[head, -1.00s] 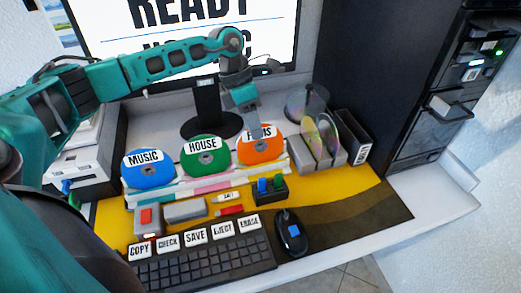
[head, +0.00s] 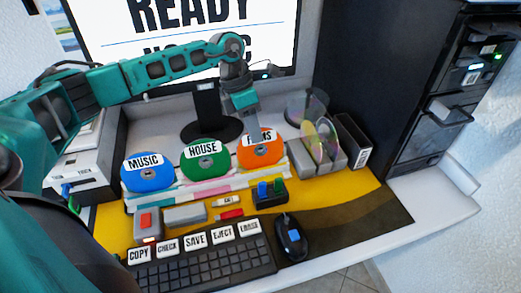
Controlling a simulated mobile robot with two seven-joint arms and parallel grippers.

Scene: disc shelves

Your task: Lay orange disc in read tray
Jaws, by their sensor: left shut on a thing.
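The orange disc (head: 261,154) with a partly covered white label stands at the right end of a row of discs in a light rack (head: 190,191). My left gripper (head: 254,133) comes down from above and is shut on the top edge of the orange disc, its fingers hiding the middle of the label. Whether the disc is clear of the rack cannot be told. A tray-like drawer front (head: 450,111) sticks out of the black tower (head: 410,80) at the right; no "read" label is legible. My right gripper is not in view.
A blue MUSIC disc (head: 148,173) and a green HOUSE disc (head: 205,161) stand left of the orange one. Clear discs (head: 320,140) stand in grey holders to its right. A keyboard (head: 200,268) and a mouse (head: 291,238) lie in front. A monitor (head: 200,30) stands behind.

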